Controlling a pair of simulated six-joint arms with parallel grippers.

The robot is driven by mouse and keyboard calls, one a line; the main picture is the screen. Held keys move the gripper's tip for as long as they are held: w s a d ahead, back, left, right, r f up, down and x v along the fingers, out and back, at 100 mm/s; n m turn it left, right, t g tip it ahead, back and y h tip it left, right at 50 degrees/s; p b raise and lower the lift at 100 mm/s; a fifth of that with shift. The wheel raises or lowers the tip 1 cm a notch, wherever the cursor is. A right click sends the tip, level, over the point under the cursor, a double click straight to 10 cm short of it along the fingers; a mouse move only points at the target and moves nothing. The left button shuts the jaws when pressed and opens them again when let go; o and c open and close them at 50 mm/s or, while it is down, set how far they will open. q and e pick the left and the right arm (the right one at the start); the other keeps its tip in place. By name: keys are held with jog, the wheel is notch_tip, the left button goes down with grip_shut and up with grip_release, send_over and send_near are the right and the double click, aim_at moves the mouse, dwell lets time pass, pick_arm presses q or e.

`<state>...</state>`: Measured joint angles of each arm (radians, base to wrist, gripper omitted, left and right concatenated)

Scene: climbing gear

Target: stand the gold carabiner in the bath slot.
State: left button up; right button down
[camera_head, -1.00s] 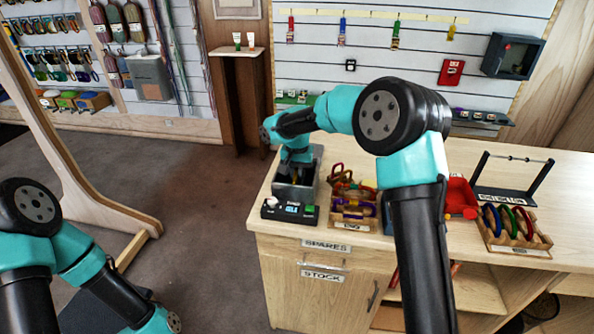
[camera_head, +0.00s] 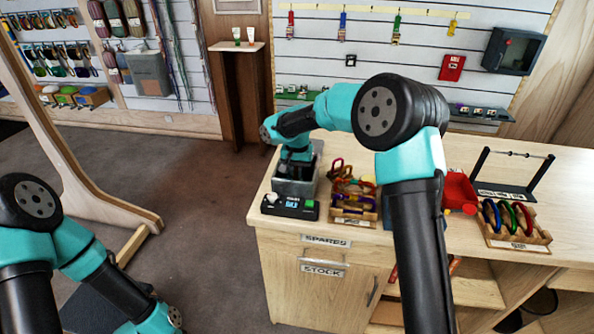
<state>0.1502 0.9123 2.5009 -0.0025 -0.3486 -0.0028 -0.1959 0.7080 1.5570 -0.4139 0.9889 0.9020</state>
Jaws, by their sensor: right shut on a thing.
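The bath (camera_head: 295,188) is a grey open-topped box near the counter's left end, with a black control panel (camera_head: 290,207) in front of it. My right gripper (camera_head: 296,170) points down into the bath and is shut on the gold carabiner. The fingertips and the carabiner are hidden by the bath wall and the gripper body, so I cannot tell how the carabiner sits relative to the slot. My left arm is at the lower left, and its gripper is out of the picture.
A wooden rack (camera_head: 352,221) with several coloured carabiners stands just right of the bath. Farther right are a red bin (camera_head: 459,192), a second rack (camera_head: 520,243) with coloured rings, and a black bar stand (camera_head: 512,190). My right forearm crosses above the counter (camera_head: 400,150).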

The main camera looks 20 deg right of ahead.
jog(key=shift+f, duration=0.25)
jog(key=c, duration=1.1)
grip_release()
jog(key=shift+r, duration=0.1)
notch_tip(320, 180, up, 17)
jog(key=shift+r, duration=0.1)
